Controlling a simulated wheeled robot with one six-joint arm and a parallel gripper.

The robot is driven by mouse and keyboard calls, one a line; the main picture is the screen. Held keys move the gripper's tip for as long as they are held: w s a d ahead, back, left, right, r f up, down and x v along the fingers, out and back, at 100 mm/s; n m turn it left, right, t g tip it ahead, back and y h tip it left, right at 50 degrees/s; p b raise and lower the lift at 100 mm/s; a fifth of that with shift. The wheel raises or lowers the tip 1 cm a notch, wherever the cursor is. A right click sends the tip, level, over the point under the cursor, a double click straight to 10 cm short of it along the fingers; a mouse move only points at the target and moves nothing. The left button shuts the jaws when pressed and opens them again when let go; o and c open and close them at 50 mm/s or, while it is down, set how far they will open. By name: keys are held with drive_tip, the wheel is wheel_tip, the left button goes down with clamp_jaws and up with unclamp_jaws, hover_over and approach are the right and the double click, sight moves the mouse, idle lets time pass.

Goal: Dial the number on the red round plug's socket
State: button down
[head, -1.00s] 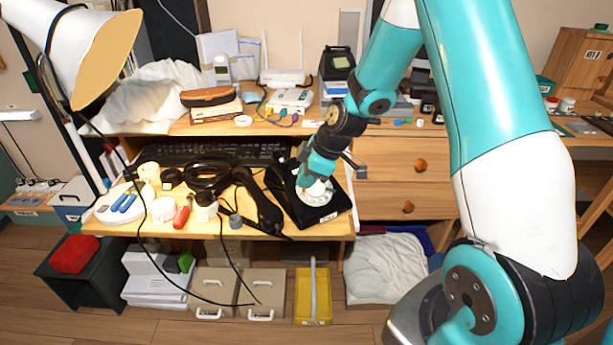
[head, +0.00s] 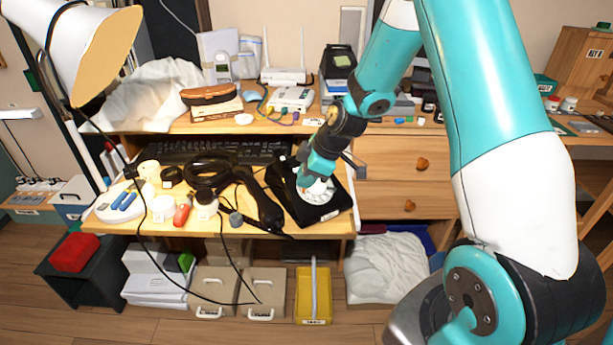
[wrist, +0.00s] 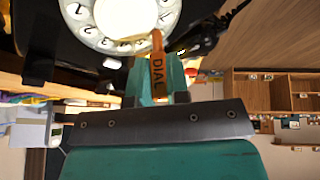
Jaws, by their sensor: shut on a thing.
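A black rotary phone (head: 283,193) with a white dial (head: 319,195) sits at the front right of the desk. Its numbered dial (wrist: 88,28) also shows upside down in the wrist view. My gripper (wrist: 157,95) is shut on an orange-brown stick (wrist: 157,75) marked "DIAL". The stick's tip is at the dial's rim; I cannot tell whether it is in a finger hole. In the head view my gripper (head: 317,172) is right over the dial and hides part of it. I cannot make out the red round plug or its socket number.
A black handset (head: 262,200) lies left of the phone, with a coiled black cord (head: 207,172) and several small items beside it. A keyboard (head: 210,151) is behind. A lamp (head: 95,45) stands at the left. A power strip (head: 38,187) is at the far left. Drawers (head: 400,188) are to the right.

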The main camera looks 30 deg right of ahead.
drive_tip(key=shift+w+r, duration=0.1)
drive_tip(key=shift+w+d+r, duration=0.15)
drive_tip(key=shift+w+r, duration=0.05)
drive_tip(key=shift+w, duration=0.25)
drive_tip(key=shift+w+d+r+p, duration=0.2)
drive_tip(key=shift+w+d+p, duration=0.15)
drive_tip(key=shift+w+p, duration=0.15)
idle(0.4)
